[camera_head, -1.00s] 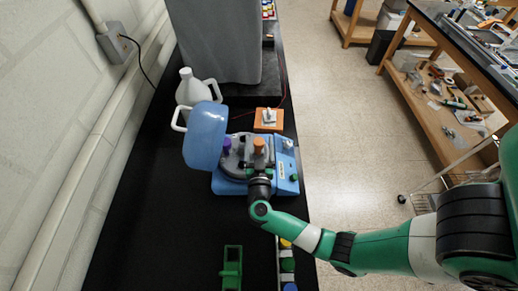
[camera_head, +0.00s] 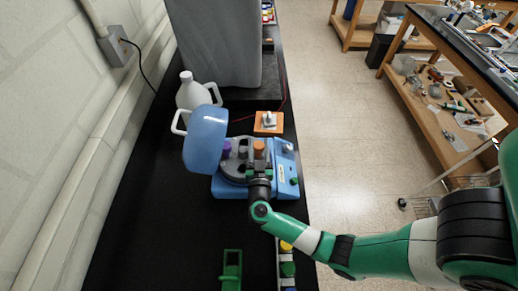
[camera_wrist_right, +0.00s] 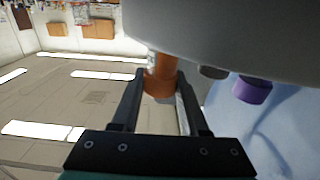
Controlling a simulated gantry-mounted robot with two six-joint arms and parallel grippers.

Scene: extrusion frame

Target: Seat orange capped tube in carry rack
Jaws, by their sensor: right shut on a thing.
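The orange capped tube (camera_head: 259,147) shows at the blue centrifuge (camera_head: 228,192), whose lid is open. In the right wrist view its orange cap (camera_wrist_right: 160,84) sits between my right gripper's two fingers (camera_wrist_right: 158,97), which are shut on it. A short clear part of the tube shows beyond the cap, against the grey rotor (camera_wrist_right: 230,35). I cannot tell how deep the tube sits in the rotor. My right gripper (camera_head: 259,172) is at the rotor's near side. A green rack (camera_head: 231,272), probably the carry rack, stands on the bench nearer me. My left gripper is out of view.
A purple cap (camera_head: 227,147) sits in the rotor beside the orange one. The raised blue lid (camera_head: 206,140) and a white jug (camera_head: 193,92) stand left and behind. An orange block (camera_head: 268,122) lies behind. A strip of coloured caps (camera_head: 287,268) lines the bench's right edge. The black bench (camera_head: 160,240) is clear at left.

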